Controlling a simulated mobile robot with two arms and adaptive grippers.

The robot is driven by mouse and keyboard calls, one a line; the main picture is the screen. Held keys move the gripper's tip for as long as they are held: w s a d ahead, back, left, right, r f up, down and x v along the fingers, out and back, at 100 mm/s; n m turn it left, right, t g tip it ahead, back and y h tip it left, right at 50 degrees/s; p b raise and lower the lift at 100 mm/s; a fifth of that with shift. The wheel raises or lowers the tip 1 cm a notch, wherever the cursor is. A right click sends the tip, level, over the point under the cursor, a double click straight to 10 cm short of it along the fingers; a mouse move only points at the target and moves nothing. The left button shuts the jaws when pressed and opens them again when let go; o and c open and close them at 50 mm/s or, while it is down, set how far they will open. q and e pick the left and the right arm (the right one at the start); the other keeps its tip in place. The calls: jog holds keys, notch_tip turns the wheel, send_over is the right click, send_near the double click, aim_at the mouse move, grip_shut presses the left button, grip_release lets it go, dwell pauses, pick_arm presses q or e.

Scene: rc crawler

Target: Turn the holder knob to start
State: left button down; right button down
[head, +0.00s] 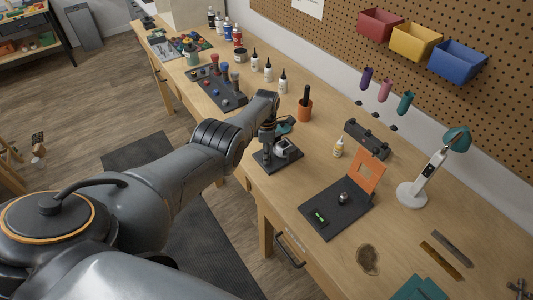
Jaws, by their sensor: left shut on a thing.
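The holder (284,150) is a small dark stand on a square black base, with a pale grey part at its front. It stands near the workbench's front edge, in the middle of the head view. My left gripper (267,136) reaches down over the holder from the left, and its fingers are shut at the holder's upper left side, on the holder knob. The fingers and wrist hide most of the knob, so its angle cannot be told. My right gripper is not in view.
A black board with a green display (322,218) lies to the right, with an orange card (369,171). A white lamp (411,194) stands farther right.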

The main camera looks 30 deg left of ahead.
pick_arm(q)
jog(key=shift+w+a+r, duration=0.1)
jog(key=shift+w+r, duration=0.05)
jog(key=c, duration=1.2)
grip_release()
jog(key=shift+o, duration=1.1)
notch_tip(320, 180, up, 12)
jog(key=shift+w+a, duration=0.15)
jog(key=shift+f, duration=0.2)
